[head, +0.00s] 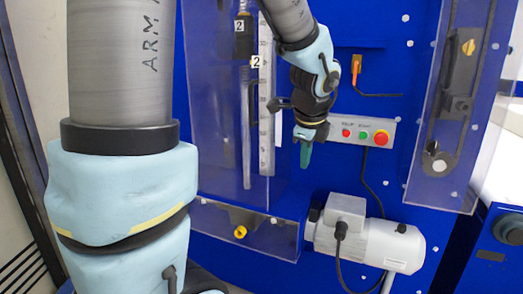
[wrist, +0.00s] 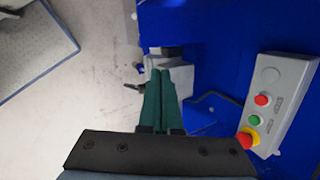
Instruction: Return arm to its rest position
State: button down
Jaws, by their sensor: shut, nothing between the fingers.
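My arm crosses the head view, with a large link at the left and the forearm coming down from the top. My gripper (head: 306,155) hangs in front of the blue machine panel (head: 335,195), pointing down, just left of the button box (head: 362,133). In the wrist view my gripper's green fingers (wrist: 161,75) are together and hold nothing. The button box (wrist: 276,104) is to their right, apart from them. It carries red and green buttons and a red knob on a yellow base.
A grey motor (head: 370,240) with a cable is below the gripper. Clear guards stand at the left (head: 215,100) and right (head: 445,150) of the panel. A vertical scale (head: 266,100) is close to the gripper's left. Pale floor (wrist: 75,110) shows at the left in the wrist view.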

jog(key=s+a+f+n+g+p, duration=0.1)
jog(key=s+a+f+n, duration=0.3)
jog(key=a+n, duration=0.5)
jog(key=s+a+f+n+g, duration=0.2)
jog(key=s+a+f+n, duration=0.2)
jog(key=a+n, duration=0.5)
jog(key=n, duration=0.5)
jog(key=shift+s+f+g+y+p, duration=0.15)
jog(key=shift+s+g+y+p, duration=0.15)
jog(key=shift+g+p, duration=0.1)
